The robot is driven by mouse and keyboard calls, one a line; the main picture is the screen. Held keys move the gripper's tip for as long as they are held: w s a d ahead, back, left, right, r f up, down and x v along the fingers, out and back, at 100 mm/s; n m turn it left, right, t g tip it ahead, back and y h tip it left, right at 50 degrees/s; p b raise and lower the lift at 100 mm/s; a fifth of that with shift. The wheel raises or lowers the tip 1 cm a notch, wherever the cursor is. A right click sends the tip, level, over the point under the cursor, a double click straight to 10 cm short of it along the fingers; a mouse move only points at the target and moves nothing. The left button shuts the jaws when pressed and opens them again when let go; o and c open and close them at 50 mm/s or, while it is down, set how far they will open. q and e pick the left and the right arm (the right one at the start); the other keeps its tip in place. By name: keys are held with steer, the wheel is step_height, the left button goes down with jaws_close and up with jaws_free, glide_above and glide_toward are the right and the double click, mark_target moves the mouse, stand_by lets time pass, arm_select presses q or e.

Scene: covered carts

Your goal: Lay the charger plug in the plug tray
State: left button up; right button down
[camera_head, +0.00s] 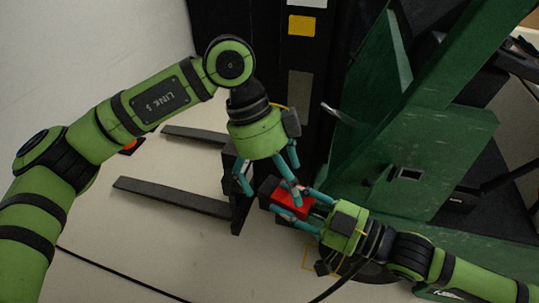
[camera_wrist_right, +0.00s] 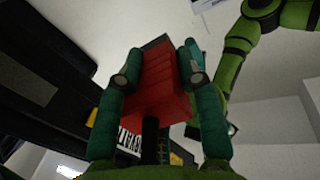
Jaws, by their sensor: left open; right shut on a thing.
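The charger plug (camera_head: 293,202) is a red block with a dark end, in the middle of the head view. It also shows large in the right wrist view (camera_wrist_right: 158,88), with a black stem or cable at its near end. My right gripper (camera_head: 288,204) is shut on it, one teal finger along each side, and holds it up off the floor. My left gripper (camera_head: 270,183) is open just above and beside the plug, one finger passing close to its red top; I cannot tell if they touch. I cannot make out the plug tray in either view.
A green machine frame (camera_head: 410,160) fills the right side. A tall black mast (camera_head: 260,60) with a yellow label stands behind. Two dark forks (camera_head: 170,195) reach left, low over the pale floor. A black cable crosses the floor at the bottom. The left floor is mostly clear.

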mark_target(285, 196)
arm_select(q)
steer(key=shift+x, duration=1.5)
steer(key=c, duration=1.5)
arm_select(e)
steer(key=c, duration=1)
jaws_free()
steer(key=shift+r, duration=0.1)
arm_select(q)
steer(key=shift+c, duration=0.7)
arm_select(e)
steer(key=shift+o, duration=1.2)
steer(key=shift+d, duration=0.1)
